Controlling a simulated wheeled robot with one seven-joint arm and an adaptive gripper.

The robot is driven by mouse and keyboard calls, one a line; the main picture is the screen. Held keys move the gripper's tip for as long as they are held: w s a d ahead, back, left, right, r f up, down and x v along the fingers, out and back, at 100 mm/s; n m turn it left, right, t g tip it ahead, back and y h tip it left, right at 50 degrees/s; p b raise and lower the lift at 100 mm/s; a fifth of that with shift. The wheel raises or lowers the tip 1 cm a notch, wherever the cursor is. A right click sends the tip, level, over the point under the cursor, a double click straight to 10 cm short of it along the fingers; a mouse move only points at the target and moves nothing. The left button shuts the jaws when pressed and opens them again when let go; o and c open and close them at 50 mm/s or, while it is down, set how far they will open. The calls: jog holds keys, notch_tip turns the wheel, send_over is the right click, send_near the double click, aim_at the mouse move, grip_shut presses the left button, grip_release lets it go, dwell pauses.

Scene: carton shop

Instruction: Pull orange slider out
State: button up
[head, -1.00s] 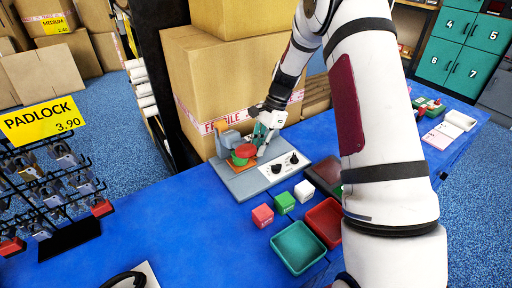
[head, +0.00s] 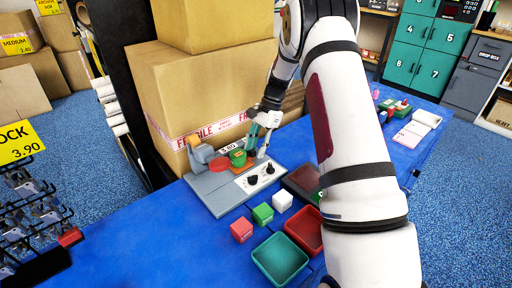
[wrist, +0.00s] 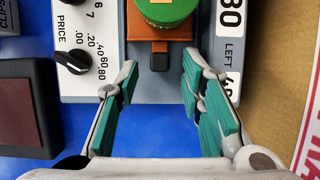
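The orange slider (head: 248,168) lies on a grey device (head: 212,194) on the blue table. A green round piece (head: 237,158) sits on the slider. In the wrist view the orange slider (wrist: 159,29) has a dark tab (wrist: 159,56) at its near end, with the green piece (wrist: 165,10) above it. My gripper (head: 261,153) is at the right end of the device. In the wrist view its teal fingers (wrist: 159,65) stand apart, one on each side of the tab, with visible gaps. A red disc (head: 219,164) is left of the green piece.
The device has a white panel with black dials (head: 262,174). Cartons (head: 200,85) stand close behind. Red, green and white cubes (head: 263,213), a teal tray (head: 279,259) and a red tray (head: 305,229) lie in front.

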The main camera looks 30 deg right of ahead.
jog(key=v, duration=1.2)
dwell(0.5)
